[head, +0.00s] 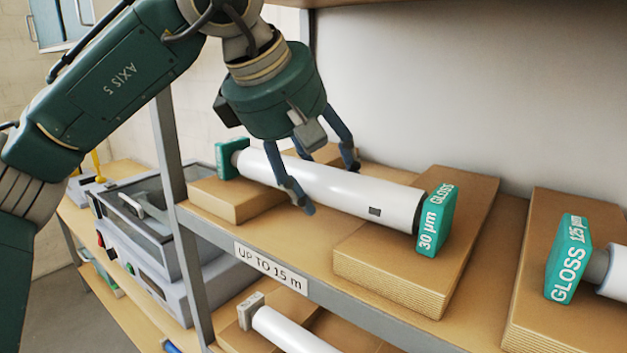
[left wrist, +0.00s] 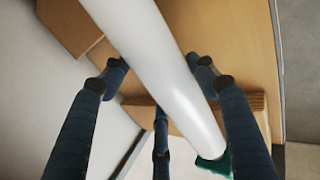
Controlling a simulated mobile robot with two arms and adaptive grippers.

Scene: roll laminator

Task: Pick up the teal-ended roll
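A white roll (head: 325,187) with teal square ends lies across two brown blocks on the upper shelf; its near end (head: 437,220) reads "GLOSS 30 µm". In the left wrist view the white roll (left wrist: 165,70) runs diagonally, with a teal end at bottom right. My left gripper (head: 331,187) is over the roll's middle, fingers pointing down. Its blue fingers (left wrist: 160,65) are spread on both sides of the roll, open; whether any touches it I cannot tell. A second teal-ended roll (head: 568,260), reading "GLOSS 125 µm", shows partly at right. My right gripper is not in view.
Brown support blocks (head: 415,265) stand on the shelf, whose front edge carries an "UP TO 15 m" label (head: 270,268). A grey shelf post (head: 180,210) stands at left. Another white roll (head: 290,332) lies on the level below. A grey machine (head: 150,250) stands left.

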